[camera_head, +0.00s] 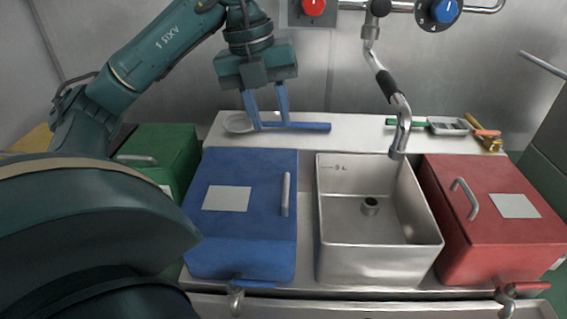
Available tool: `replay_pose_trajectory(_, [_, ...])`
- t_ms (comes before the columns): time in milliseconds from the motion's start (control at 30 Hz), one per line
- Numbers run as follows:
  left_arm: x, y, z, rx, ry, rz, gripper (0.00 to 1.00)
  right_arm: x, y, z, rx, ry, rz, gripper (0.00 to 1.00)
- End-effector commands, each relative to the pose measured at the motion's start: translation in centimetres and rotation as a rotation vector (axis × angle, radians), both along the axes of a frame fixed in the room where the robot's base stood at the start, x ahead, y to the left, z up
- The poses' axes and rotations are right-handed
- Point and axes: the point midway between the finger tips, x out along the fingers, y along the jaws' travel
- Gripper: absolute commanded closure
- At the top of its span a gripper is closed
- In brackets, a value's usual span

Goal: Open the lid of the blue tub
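The blue tub (240,240) stands left of the steel sink, with its blue lid (255,170) closed. The lid carries a grey label and a pale bar handle (286,195) near its right edge. My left gripper (272,126) is behind the tub, pointing down by the blue-handled scoop (305,127) on the back ledge. Its two fingers are apart with nothing seen held between them. I cannot tell whether they touch the scoop. My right gripper is not in view.
A steel sink (330,245) with a tap (401,125) stands right of the blue tub. A red tub (500,235) is at the right and a green tub (175,150) at the left, partly behind my arm. Several handled tools, including a green-handled scoop (448,126), lie on the ledge (350,122).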

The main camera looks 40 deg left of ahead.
Motion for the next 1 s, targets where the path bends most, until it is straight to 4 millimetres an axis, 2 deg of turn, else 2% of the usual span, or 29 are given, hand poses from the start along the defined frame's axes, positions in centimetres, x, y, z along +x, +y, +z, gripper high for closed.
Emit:
replay_pose_trajectory(67, [0.1, -0.2, -1.8, 0.001, 0.005, -0.002, 0.67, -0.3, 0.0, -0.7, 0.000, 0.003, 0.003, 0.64])
replay_pose_trajectory(300, [0.7, -1.0, -6.7, 0.001, 0.007, -0.002, 0.67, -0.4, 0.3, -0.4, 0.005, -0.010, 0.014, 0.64])
replay_pose_trajectory(500, [1.2, -1.5, -9.9, -0.001, 0.004, -0.002, 0.67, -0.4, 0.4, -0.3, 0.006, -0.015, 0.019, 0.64])
replay_pose_trajectory(700, [1.4, -1.7, -11.4, -0.001, 0.001, -0.002, 0.67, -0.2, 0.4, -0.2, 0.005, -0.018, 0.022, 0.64])
replay_pose_trajectory(1000, [1.5, -1.8, -11.6, -0.001, 0.000, -0.002, 0.67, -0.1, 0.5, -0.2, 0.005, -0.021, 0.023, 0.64])
